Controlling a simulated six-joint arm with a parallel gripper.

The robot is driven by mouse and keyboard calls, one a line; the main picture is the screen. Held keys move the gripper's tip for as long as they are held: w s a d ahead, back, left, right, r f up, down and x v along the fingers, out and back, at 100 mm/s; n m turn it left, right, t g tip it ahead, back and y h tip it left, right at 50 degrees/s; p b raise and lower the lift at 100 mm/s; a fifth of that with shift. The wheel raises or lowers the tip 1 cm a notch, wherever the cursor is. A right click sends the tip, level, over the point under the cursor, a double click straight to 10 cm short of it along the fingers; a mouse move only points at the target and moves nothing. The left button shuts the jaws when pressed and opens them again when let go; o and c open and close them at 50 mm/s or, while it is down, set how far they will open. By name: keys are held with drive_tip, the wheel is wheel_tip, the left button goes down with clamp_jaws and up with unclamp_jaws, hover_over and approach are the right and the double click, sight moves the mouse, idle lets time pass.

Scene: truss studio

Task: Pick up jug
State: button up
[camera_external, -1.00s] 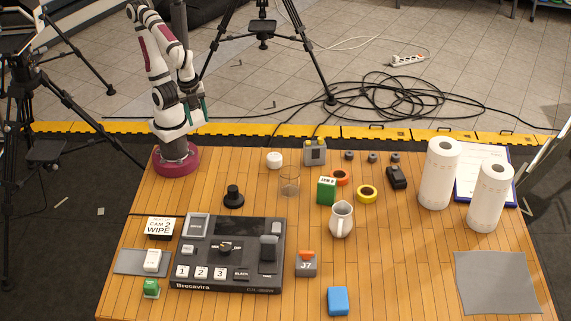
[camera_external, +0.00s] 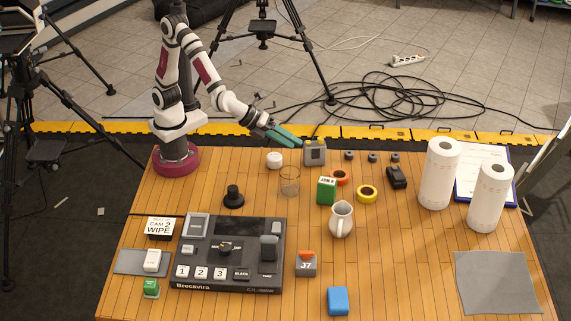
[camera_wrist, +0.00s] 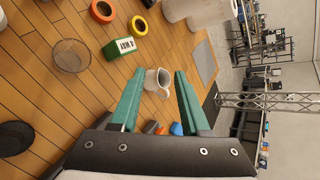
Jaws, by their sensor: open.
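My gripper (camera_external: 290,138) is in the air over the back edge of the table, well behind and to the left of the jug. In the wrist view my gripper (camera_wrist: 157,88) has its fingers wide apart with nothing between them.
A clear glass (camera_external: 290,182), a green box (camera_external: 327,190), orange tape (camera_external: 340,178) and yellow tape (camera_external: 367,194) stand behind the jug. The black control panel (camera_external: 228,284) lies to its left. Paper rolls (camera_external: 439,175) stand at right.

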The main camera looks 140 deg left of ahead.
drive_tip(key=w+d+f+m+t+h, duration=0.1)
drive_tip(key=w+d+f+m+t, duration=0.1)
drive_tip(key=w+f+m, duration=0.35)
drive_tip(key=m+h, duration=0.3)
approach(340, 229)
drive_tip(key=shift+t, duration=0.3)
drive_tip(key=x, duration=0.7)
drive_tip(key=f+x, duration=0.1)
drive_tip(key=x, duration=0.2)
drive_tip(key=shift+s, duration=0.25)
clamp_jaws()
drive_tip(key=shift+r, duration=0.1)
